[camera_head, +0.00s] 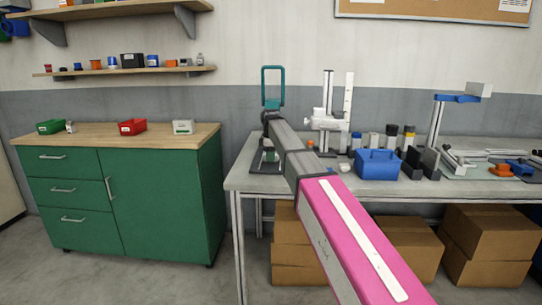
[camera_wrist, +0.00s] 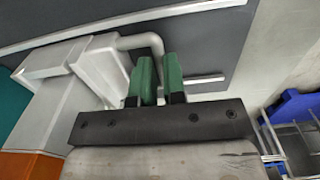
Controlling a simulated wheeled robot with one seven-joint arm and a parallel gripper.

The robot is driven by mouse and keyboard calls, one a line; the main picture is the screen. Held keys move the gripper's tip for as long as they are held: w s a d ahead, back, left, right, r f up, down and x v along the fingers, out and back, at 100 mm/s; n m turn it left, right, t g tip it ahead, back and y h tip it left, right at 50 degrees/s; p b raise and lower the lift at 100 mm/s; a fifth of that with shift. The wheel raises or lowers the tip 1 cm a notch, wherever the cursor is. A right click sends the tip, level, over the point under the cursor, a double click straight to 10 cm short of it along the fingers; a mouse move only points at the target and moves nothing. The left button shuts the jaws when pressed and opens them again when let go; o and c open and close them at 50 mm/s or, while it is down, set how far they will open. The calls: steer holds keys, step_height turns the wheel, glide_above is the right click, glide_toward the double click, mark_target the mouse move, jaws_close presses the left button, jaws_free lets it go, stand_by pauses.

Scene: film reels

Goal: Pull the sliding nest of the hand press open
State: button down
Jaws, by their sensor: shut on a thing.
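The hand press shows at the left end of the workbench in the head view, with a teal loop handle (camera_head: 273,85) standing up above my arm. My arm covers much of the press there, and its dark base (camera_head: 268,168) shows low down. In the wrist view a light grey block (camera_wrist: 98,62), apparently the sliding nest, carries a bent grey handle (camera_wrist: 146,41). My gripper (camera_wrist: 159,72) has its two green fingers close together and is shut on this handle. The part of the handle between the fingers is mostly hidden. Whether the nest is in or out is unclear.
A blue bin (camera_head: 378,166) and several small containers stand right of my arm on the workbench (camera_head: 236,181). A white stand (camera_head: 328,115) rises behind. A green cabinet (camera_head: 165,200) stands left, with a floor gap between. Cardboard boxes (camera_head: 480,262) sit underneath the bench.

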steer(key=s, duration=1)
steer(key=shift+s+a, duration=0.1)
steer(key=shift+a, duration=0.05)
steer(key=c, duration=1.2)
jaws_free()
step_height(320, 180, up, 11)
steer(key=shift+f, duration=0.1)
steer(key=shift+s, duration=0.1)
